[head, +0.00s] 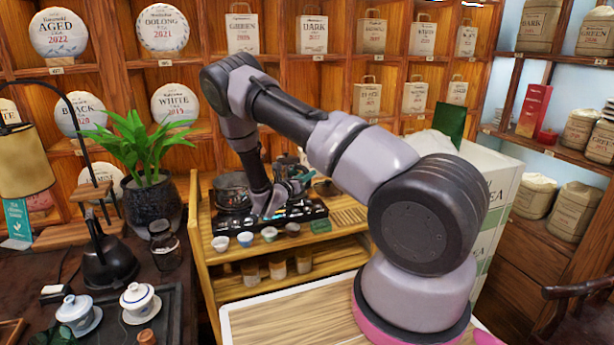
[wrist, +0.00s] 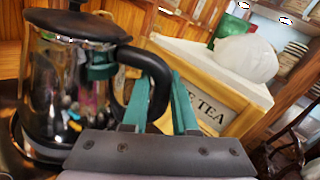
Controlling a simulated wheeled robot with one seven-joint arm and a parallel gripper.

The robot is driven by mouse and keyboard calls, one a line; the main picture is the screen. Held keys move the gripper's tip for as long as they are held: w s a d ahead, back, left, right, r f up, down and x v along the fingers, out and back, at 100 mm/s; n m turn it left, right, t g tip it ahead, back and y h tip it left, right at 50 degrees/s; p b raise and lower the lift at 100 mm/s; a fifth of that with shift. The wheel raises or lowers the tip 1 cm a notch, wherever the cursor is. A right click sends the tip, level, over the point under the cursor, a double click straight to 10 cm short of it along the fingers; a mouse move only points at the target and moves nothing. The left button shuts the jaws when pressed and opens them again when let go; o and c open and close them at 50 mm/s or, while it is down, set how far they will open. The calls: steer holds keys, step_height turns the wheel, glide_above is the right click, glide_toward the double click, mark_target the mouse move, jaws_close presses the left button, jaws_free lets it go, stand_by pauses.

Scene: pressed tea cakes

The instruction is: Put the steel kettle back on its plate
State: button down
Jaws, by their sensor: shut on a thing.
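The steel kettle (wrist: 62,95) fills the left of the wrist view. It has a shiny body, a black lid and a black looped handle (wrist: 150,70). My gripper (wrist: 160,103) has green fingers at the handle and is shut on it. The kettle looks upright. In the head view my gripper (head: 293,187) is over the back of the tea cart, and the kettle is mostly hidden behind it and my arm. A dark surface shows below the kettle in the wrist view. I cannot tell whether the kettle touches its plate.
The wooden cart (head: 215,262) carries a dark pot (head: 231,190) left of my gripper and small cups (head: 245,239) in front. A white tea box (head: 495,165) stands to the right. A potted plant (head: 150,205) and a tea table with gaiwans (head: 139,298) are at left.

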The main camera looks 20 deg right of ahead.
steer(key=shift+f, duration=0.45)
steer(key=c, duration=1)
jaws_free()
steer(key=shift+f, duration=0.15)
steer(key=shift+v, duration=5.55)
steer(key=shift+d, duration=0.1)
